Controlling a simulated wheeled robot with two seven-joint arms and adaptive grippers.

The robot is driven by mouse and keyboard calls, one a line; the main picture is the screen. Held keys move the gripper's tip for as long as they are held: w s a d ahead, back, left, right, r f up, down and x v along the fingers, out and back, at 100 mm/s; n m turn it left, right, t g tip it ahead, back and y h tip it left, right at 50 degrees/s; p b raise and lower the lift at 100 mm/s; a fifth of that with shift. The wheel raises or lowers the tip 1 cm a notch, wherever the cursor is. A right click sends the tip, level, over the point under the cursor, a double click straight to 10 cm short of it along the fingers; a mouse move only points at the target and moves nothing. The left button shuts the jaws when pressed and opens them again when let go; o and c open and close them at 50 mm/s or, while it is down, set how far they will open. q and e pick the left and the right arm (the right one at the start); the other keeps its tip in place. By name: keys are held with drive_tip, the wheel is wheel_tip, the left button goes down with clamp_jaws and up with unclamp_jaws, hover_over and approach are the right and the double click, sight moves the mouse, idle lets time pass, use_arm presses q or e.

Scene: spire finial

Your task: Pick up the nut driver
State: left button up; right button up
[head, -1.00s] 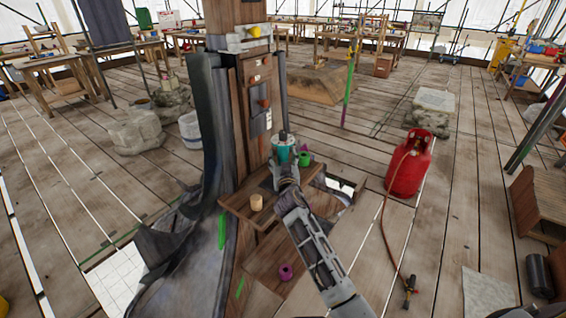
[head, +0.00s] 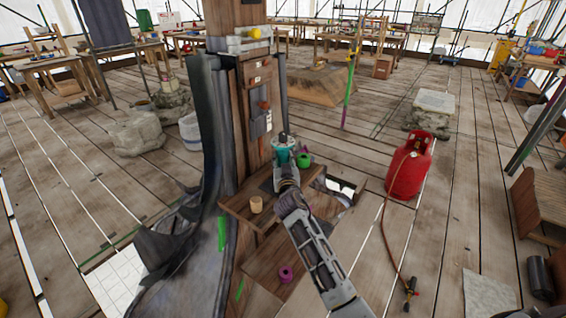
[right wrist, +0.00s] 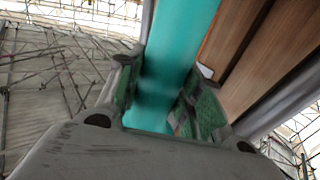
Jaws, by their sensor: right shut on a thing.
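A teal cylindrical tool with a dark top, which looks like the nut driver (head: 284,155), stands upright at the wooden post above the small shelf. My right gripper (head: 287,169) is around its lower part. In the right wrist view the teal body (right wrist: 172,65) runs between the two green-padded fingers of my right gripper (right wrist: 160,102), which is shut on it. The gripper hides the tool's lower end, so I cannot tell whether it touches the shelf. My left gripper is not in view.
The wooden shelf (head: 236,206) holds a tan cup-like piece (head: 256,205). A green piece (head: 304,160) is close right of the tool. A purple ring-like piece (head: 286,274) lies on a lower board. A red gas cylinder (head: 408,168) with a hose stands on the floor to the right.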

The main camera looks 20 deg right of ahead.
sight(283, 138)
wheel_tip(283, 138, up, 9)
drive_tip(key=shift+p, duration=0.65)
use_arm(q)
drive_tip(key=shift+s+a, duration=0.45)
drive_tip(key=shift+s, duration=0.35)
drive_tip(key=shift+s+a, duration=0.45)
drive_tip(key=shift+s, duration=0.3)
use_arm(e)
drive_tip(key=shift+r, duration=0.65)
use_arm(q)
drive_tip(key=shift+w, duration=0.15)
use_arm(e)
drive_tip(key=o, duration=0.5)
clamp_jaws()
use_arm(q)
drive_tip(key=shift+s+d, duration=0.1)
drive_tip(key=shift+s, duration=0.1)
